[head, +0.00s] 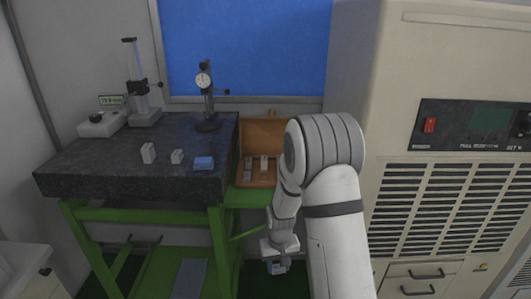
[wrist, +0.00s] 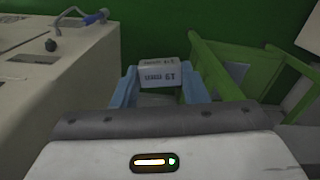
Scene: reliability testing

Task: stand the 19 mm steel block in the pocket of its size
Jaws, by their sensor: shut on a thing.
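My gripper (head: 277,267) hangs low in the head view, in front of the green stand and below the case. In the wrist view its two blue fingers (wrist: 159,88) are shut on a pale grey steel block (wrist: 159,73). The block's near face carries dark lettering that looks upside down and seems to read 19. The open wooden case (head: 243,184) sits right of the granite plate, its lid raised at the back. Small blocks and dark pockets show in it, too small to read. My arm covers its right side.
The black granite plate (head: 95,165) bears two pale blocks (head: 148,153) (head: 177,156), a blue item (head: 204,163), a dial gauge stand (head: 207,95) and a height stand (head: 142,100). A large beige machine (head: 440,190) stands at right. Green frame bars (wrist: 215,75) are near my gripper.

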